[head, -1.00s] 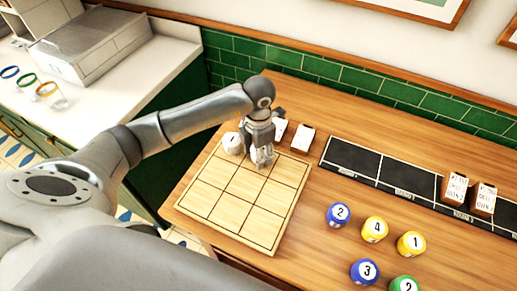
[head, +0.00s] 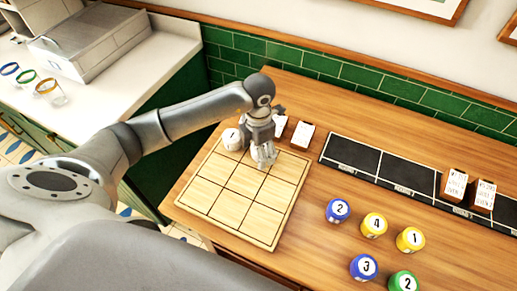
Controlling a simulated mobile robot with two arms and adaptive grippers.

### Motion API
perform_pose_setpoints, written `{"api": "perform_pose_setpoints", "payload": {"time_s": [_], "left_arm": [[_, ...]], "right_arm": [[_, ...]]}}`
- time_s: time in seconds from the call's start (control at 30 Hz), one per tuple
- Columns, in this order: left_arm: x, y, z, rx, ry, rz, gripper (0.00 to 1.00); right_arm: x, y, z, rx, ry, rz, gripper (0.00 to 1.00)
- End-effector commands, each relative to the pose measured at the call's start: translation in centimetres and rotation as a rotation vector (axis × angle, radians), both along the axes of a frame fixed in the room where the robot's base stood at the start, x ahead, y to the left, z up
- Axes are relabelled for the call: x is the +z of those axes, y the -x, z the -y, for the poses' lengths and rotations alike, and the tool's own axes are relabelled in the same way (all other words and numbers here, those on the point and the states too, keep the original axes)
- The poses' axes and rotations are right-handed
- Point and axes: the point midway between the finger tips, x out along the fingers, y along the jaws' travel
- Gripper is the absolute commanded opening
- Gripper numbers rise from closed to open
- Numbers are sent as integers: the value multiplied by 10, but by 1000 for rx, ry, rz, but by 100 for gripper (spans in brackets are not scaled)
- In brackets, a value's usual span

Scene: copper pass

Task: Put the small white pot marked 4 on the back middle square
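The pale wooden board (head: 229,209) with a three-by-three grid lies on the counter. My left gripper (head: 264,163) points down over its back middle square. A small whitish shape shows at the fingers; it may be the white pot, but I can read no 4 on it. The fingers and that shape blend, so I cannot tell whether they are shut on it or whether it touches the board. Another small white pot (head: 232,139) stands upright on the back left square, with a mark that looks like 1. My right gripper is not in view.
Blue, yellow and green numbered pots stand right of the board, including a yellow pot marked 4 (head: 374,224). A black sectioned tray (head: 352,157) with cards lies behind them. Card blocks (head: 303,134) stand just behind the board. The board's front squares are clear.

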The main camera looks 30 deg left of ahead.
Motion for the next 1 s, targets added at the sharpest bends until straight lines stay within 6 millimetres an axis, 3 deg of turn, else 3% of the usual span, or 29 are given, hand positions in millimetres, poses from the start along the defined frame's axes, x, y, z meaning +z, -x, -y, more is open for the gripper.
{"api": "perform_pose_setpoints", "payload": {"time_s": [0.53, 0.7, 1.0], "left_arm": [[102, -1, 0, 0, 0, 4, 69], [117, 0, 0, 0, 0, 2, 69], [121, 0, 0, 0, 0, 0, 69]], "right_arm": [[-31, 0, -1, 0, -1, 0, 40], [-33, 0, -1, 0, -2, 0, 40], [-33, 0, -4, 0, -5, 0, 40]]}}
